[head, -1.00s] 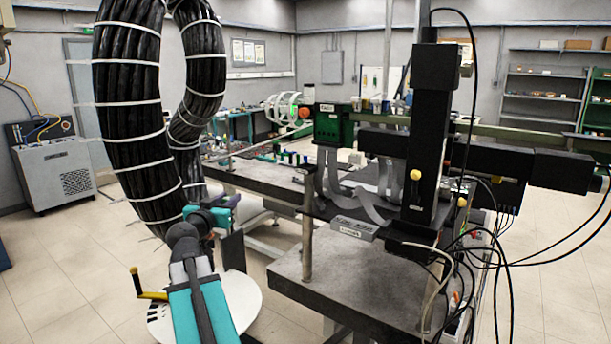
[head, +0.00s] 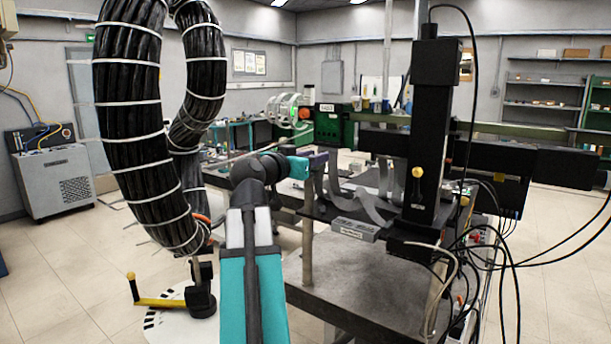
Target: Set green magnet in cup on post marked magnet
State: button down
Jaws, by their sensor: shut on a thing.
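My gripper (head: 318,160) is at the top of an upright metal post (head: 308,235) at the left edge of the near stone-topped table. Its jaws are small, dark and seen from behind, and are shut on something. What they hold, most likely the green magnet, is hidden behind the jaws and wrist. The post's top, where a cup could be, is also covered by my gripper. I cannot tell whether the held thing touches the post. No marking can be read on the post.
A black vertical stage (head: 430,150) with loose cables stands right of the post. Grey ribbon cables and a small labelled box (head: 355,229) are close by. A yellow-handled crank (head: 150,301) is at lower left, by a white round plate. A thick black cable bundle (head: 130,100) hangs left.

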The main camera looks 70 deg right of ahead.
jog(key=shift+s+d, duration=0.1)
dwell(0.3)
jog(key=shift+w+d, duration=0.25)
jog(key=shift+d, duration=0.25)
jog(key=w+d+p, duration=0.1)
jog(key=w+d, duration=0.1)
jog(key=d, duration=0.2)
jog(key=w+d+f+p, duration=0.1)
jog(key=w+d, duration=0.1)
jog(key=d, duration=0.2)
jog(key=w+d+p, duration=0.2)
jog(key=d, duration=0.2)
jog(key=shift+w+f, duration=0.2)
jog(key=shift+w+d+p, duration=0.4)
jog(key=shift+d, duration=0.2)
notch_tip(320, 180, down, 2)
jog(key=shift+s+a+p, duration=0.1)
jog(key=shift+a+p, duration=0.05)
jog(key=shift+p, duration=0.35)
jog(key=shift+f, duration=0.8)
jog(key=shift+f, duration=0.2)
jog(key=c, duration=1.4)
grip_release()
